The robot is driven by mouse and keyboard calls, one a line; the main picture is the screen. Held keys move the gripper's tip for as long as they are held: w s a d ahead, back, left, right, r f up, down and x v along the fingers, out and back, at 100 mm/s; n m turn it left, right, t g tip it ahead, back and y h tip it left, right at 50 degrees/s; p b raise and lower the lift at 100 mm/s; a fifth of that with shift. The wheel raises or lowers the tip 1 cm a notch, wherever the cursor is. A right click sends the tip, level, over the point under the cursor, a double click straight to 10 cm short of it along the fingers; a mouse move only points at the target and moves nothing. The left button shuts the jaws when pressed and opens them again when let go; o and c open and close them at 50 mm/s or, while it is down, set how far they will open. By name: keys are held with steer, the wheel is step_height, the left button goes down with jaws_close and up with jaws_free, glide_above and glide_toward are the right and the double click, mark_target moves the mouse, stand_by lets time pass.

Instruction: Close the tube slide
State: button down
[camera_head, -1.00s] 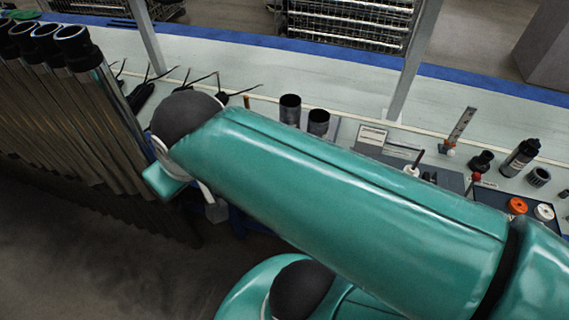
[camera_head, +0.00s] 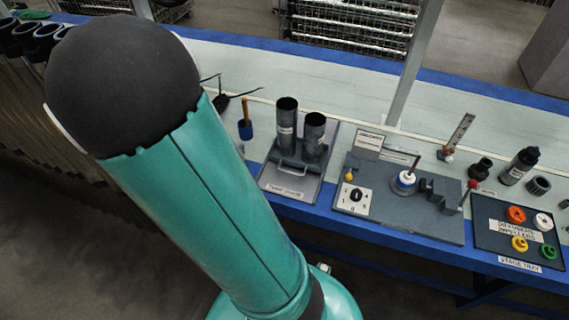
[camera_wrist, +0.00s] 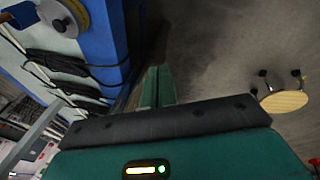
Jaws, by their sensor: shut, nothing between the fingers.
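The grey tube slide (camera_head: 274,180) lies on the bench in the middle of the head view. It has a metal handle (camera_head: 291,167) and a label at its front, which reaches the blue bench edge. Two dark upright tubes, the left one (camera_head: 286,125) and the right one (camera_head: 313,138), stand on it side by side. My gripper (camera_wrist: 157,72) shows in the wrist view as two teal fingers close together, shut and empty, above dark floor beside the blue bench side. My arm hides the gripper in the head view. The slide is not recognisable in the wrist view.
Right of the slide stand a grey fixture with a dial plate (camera_head: 355,198) and a dark tray (camera_head: 497,212) with coloured parts. A blue cup (camera_head: 245,131) stands left of it. Metal tubes (camera_head: 22,110) are racked far left. A round stool (camera_wrist: 284,101) stands on the floor.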

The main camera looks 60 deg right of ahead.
steer(key=s+d+f+n+g+h, duration=0.1)
steer(key=s+d+f+n+h, duration=0.1)
steer(key=d+f, duration=0.35)
steer(key=n+h, duration=0.8)
steer(key=n, duration=0.4)
glide_toward(291, 162)
steer(key=x, duration=0.6)
steer(key=shift+w+d+f, duration=0.1)
steer(key=shift+f, duration=0.1)
steer(key=shift+d, duration=0.1)
steer(key=d, duration=0.5)
steer(key=w+d, duration=0.1)
steer(key=d, duration=0.4)
steer(key=w+d, duration=0.1)
steer(key=d, duration=0.4)
steer(key=shift+w+d, duration=0.2)
steer(key=shift+d, duration=0.05)
steer(key=shift+w+d+r, duration=0.1)
steer(key=shift+d+r, duration=0.05)
steer(key=shift+d, duration=0.3)
steer(key=shift+d+r, duration=0.1)
steer(key=shift+d, duration=0.05)
